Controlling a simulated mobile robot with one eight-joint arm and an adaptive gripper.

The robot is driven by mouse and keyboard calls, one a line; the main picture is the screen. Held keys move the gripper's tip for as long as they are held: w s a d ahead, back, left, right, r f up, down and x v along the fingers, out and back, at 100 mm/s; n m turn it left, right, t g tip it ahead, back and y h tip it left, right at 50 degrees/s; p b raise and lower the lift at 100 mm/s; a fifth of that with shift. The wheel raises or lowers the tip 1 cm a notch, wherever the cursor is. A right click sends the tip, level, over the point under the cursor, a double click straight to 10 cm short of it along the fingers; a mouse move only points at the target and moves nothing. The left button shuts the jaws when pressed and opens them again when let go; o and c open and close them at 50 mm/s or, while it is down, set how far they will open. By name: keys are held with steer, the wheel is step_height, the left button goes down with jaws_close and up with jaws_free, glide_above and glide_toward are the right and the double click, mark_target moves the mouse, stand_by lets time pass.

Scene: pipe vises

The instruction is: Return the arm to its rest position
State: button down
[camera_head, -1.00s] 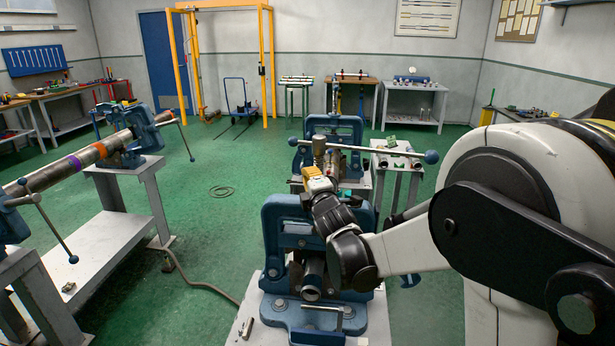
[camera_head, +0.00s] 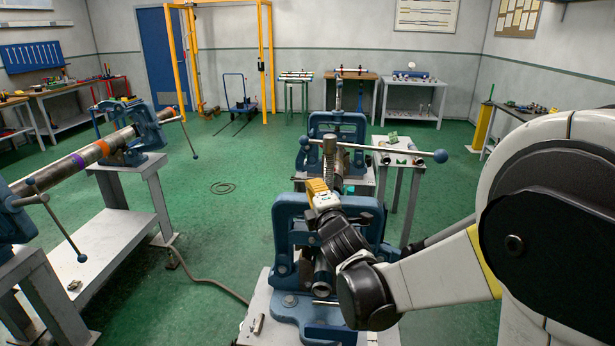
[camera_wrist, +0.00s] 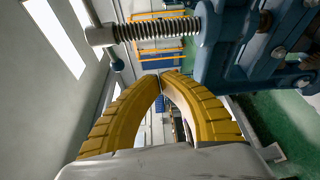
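My arm (camera_head: 447,270) reaches in from the right over the front blue pipe vise (camera_head: 291,228), with its elbow bent. My gripper (camera_head: 316,186) is at the top of that vise, beside its upright screw (camera_head: 330,148). In the wrist view my gripper's two yellow fingers (camera_wrist: 166,75) arch together and their tips meet, with nothing seen between them. The threaded screw (camera_wrist: 158,30) and blue vise frame (camera_wrist: 245,45) are close beyond the fingers there. My wrist hides part of the front vise.
A long vise handle bar (camera_head: 385,149) crosses near my gripper. A second blue vise (camera_head: 348,127) stands behind. A pipe (camera_head: 75,160) lies in vises at left. Open green floor (camera_head: 215,215) lies between.

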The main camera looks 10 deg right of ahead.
steer(key=s+f+m+g, duration=0.3)
steer(key=s+m, duration=0.3)
steer(key=s, duration=0.5)
steer(key=s+d+f+m+g+b, duration=0.1)
steer(key=s+f+m+g, duration=0.3)
steer(key=s, duration=0.7)
steer(key=s+f+m+g+b, duration=0.1)
steer(key=s+f+m+g, duration=0.2)
steer(key=s+m, duration=0.6)
steer(key=shift+s+d+f+g, duration=0.3)
steer(key=shift+s+f, duration=0.25)
steer(key=shift+s, duration=0.4)
